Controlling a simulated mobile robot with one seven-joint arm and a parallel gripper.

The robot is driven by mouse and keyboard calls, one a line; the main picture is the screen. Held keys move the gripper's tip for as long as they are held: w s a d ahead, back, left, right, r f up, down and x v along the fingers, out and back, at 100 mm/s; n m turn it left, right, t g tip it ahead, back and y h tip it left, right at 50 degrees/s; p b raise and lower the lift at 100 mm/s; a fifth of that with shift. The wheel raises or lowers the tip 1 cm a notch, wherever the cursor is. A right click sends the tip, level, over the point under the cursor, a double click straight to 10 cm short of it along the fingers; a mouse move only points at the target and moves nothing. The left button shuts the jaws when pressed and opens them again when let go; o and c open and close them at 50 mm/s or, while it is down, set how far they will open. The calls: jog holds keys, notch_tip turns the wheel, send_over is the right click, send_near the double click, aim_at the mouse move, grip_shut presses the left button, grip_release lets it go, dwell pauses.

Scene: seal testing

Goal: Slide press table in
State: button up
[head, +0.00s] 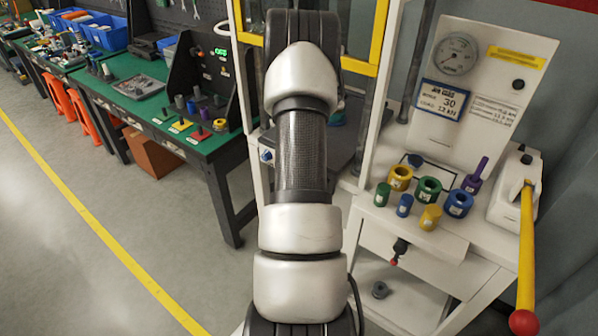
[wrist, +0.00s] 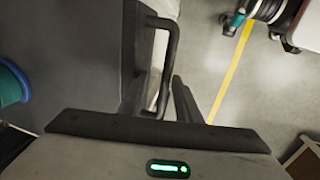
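The press table looks like a dark grey plate (head: 342,146) inside the white press frame in the head view, partly hidden behind my arm. In the wrist view a dark flat surface (wrist: 75,60), seemingly this table, fills the left. A dark U-shaped handle (wrist: 171,50) stands out from its right edge. My gripper (wrist: 160,98) is at the near end of the handle, with its fingers apart and the handle bar between them. I cannot tell whether a finger touches the bar. The gripper is hidden behind my arm in the head view.
A white stand (head: 435,235) with coloured cylinders and a yellow lever (head: 526,250) with a red knob are at the right. A green workbench (head: 150,110) is at the left. Grey floor with a yellow line (head: 95,225) is open at the lower left.

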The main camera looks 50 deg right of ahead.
jog(key=shift+a, duration=0.15)
jog(key=a+r, duration=0.3)
jog(key=r, duration=1.4)
jog(key=shift+a, duration=0.15)
jog(key=shift+s, duration=0.1)
